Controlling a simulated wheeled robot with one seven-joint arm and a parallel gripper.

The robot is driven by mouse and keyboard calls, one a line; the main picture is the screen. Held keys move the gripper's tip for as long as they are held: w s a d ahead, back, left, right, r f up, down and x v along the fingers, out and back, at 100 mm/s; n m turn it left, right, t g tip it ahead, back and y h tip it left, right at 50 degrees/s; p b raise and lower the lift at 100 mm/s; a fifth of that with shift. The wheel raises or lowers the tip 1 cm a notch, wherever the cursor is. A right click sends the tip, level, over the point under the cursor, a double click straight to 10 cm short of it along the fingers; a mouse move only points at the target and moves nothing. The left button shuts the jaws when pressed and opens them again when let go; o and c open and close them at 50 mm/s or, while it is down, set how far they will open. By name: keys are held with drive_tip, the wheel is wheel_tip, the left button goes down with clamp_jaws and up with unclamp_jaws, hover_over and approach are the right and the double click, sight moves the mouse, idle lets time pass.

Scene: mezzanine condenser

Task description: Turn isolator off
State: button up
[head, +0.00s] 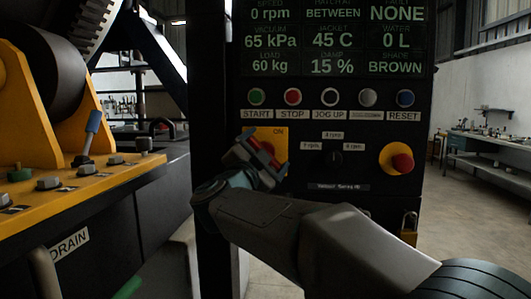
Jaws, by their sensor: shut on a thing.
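The isolator (281,135) is a yellow plate on the black control panel, with the label ON at its top. Its red handle (268,149) shows only in part, behind my gripper. My gripper (262,153) is in front of the plate, tilted, with its fingers shut on the red handle. The gripper and wrist hide the lower left of the plate and most of the handle, so its exact angle is hard to tell.
A row of buttons (331,97) sits above the isolator. A black selector knob (334,159) and a red emergency stop (402,163) are to its right. A padlock (409,228) hangs below. A yellow machine (80,180) with a blue lever (92,124) stands at left.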

drive_tip(key=shift+f, duration=0.1)
drive_tip(key=o, duration=0.7)
drive_tip(key=v, duration=1.4)
drive_tip(key=shift+b, duration=0.35)
drive_tip(key=shift+w, duration=0.1)
